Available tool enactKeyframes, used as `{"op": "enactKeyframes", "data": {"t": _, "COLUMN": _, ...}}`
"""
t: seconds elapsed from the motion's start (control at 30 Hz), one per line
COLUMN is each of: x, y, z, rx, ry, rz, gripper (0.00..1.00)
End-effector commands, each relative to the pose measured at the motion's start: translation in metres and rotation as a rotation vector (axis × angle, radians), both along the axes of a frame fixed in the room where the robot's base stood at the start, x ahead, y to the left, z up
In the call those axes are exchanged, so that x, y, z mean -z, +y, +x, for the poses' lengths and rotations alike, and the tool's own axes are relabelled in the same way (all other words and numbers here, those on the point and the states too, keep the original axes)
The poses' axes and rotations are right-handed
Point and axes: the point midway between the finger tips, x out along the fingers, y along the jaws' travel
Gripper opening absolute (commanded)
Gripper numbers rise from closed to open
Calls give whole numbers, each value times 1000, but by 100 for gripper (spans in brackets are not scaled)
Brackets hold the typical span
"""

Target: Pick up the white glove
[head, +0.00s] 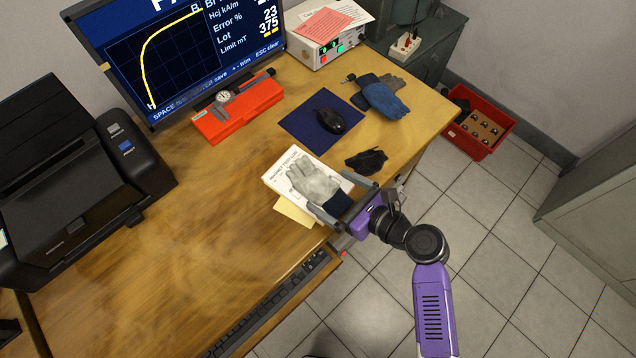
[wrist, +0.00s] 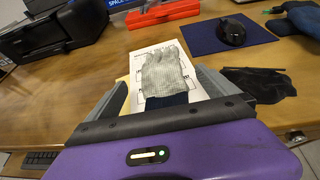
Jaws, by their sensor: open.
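The white glove (head: 313,180) lies on a printed sheet (head: 280,176) near the front edge of the wooden desk. It has a dark blue cuff (head: 337,202) that points toward my gripper. In the wrist view the glove (wrist: 165,72) lies straight ahead, fingers pointing away. My gripper (head: 338,204) is open, with one finger on each side of the cuff. I cannot tell whether the fingers touch the glove or the desk. In the wrist view the gripper body hides the end of the cuff.
A crumpled black glove (head: 366,161) lies just right of the sheet. Behind are a mouse (head: 331,121) on a blue mat (head: 299,126), blue and grey gloves (head: 385,98), an orange case (head: 238,111) and a monitor. A black printer (head: 70,180) stands left. The desk's middle is clear.

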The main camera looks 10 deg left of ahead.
Motion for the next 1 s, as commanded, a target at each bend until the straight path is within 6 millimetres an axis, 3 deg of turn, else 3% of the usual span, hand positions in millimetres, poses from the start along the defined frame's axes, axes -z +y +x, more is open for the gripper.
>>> {"op": "enactKeyframes", "data": {"t": 0.3, "x": 20, "y": 31, "z": 21, "rx": -2, "ry": -1, "rz": -1, "gripper": 98}}
{"op": "enactKeyframes", "data": {"t": 0.6, "x": 22, "y": 34, "z": 23, "rx": 0, "ry": -1, "rz": -2, "gripper": 98}}
{"op": "enactKeyframes", "data": {"t": 0.93, "x": 22, "y": 34, "z": 23, "rx": 0, "ry": -1, "rz": -2, "gripper": 35}}
{"op": "enactKeyframes", "data": {"t": 1.0, "x": 22, "y": 34, "z": 23, "rx": 0, "ry": -1, "rz": -2, "gripper": 31}}
